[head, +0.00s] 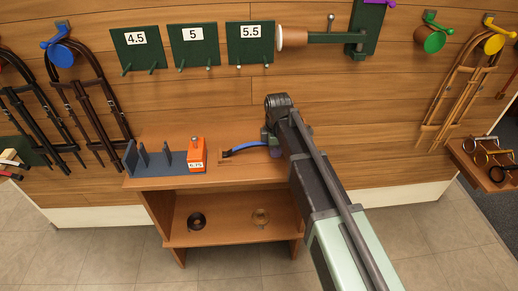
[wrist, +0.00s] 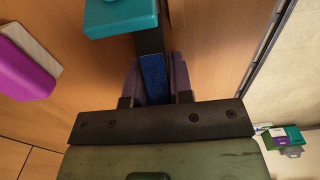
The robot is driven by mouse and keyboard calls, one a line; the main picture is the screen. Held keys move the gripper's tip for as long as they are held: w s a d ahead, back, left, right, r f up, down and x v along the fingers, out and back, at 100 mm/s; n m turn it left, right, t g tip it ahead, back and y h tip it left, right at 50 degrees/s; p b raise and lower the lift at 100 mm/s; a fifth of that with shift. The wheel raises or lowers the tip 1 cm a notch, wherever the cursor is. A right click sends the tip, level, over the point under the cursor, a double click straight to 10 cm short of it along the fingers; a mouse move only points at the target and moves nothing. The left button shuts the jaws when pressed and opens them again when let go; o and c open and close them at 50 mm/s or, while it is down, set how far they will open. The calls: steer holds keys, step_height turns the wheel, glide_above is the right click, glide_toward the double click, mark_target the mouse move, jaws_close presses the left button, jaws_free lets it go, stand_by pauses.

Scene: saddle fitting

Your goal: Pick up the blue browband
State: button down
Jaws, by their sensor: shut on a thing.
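The blue browband (head: 245,147) is a thin strap with a dark left end, reaching left from my gripper (head: 270,141) over the top of the wooden bench. In the wrist view, a blue textured piece of the browband (wrist: 154,72) sits between the two dark fingers of my gripper (wrist: 155,84). The fingers are shut on it from both sides. My arm hides the browband's right part in the head view, and I cannot tell whether its left end touches the bench.
An orange block marked 6.75 (head: 196,155) and a blue-grey slotted holder (head: 148,160) stand left on the wooden bench (head: 165,183). Green numbered panels (head: 193,47) hang on the wall above. In the wrist view, a teal block (wrist: 120,16) and a purple block (wrist: 22,68) are close by.

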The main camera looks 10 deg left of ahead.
steer(key=shift+r+p, duration=0.5)
step_height(320, 180, up, 3)
steer(key=p, duration=0.3)
steer(key=shift+r, duration=0.15)
steer(key=s+d, duration=0.2)
steer(key=s, duration=0.6)
steer(key=s+d, duration=0.2)
steer(key=s, duration=0.7)
steer(key=shift+s+d+f, duration=0.2)
steer(key=shift+d+f, duration=0.15)
steer(key=shift+f, duration=0.05)
